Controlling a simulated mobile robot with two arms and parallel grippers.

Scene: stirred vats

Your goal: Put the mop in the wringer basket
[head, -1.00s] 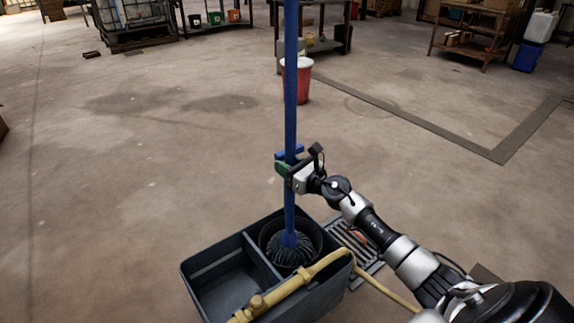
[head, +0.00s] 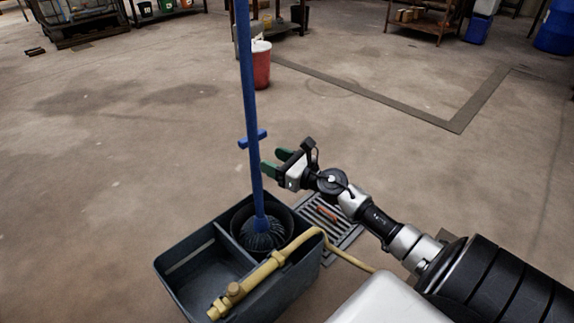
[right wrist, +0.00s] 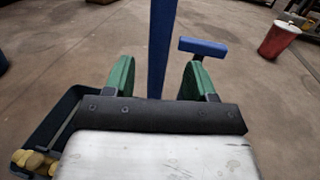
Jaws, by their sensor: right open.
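The blue mop (head: 250,120) stands nearly upright, its pole leaning slightly left at the top, with a blue cross-handle partway up. Its dark stringy head sits inside the round dark wringer basket (head: 284,217), in the far-right compartment of a grey two-part tub (head: 177,283). My right gripper (head: 271,164) is open, with green fingers, just right of the pole and apart from it. In the right wrist view the blue pole (right wrist: 161,45) shows beyond the open fingers, with the cross-handle at right. My left gripper is not in view.
A yellow hose with a valve (head: 258,274) lies across the tub's near side. A floor grate (head: 335,233) with an orange item is to the tub's right. A red bucket (head: 261,70) stands farther back. Shelving and containers line the back. The left floor is open.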

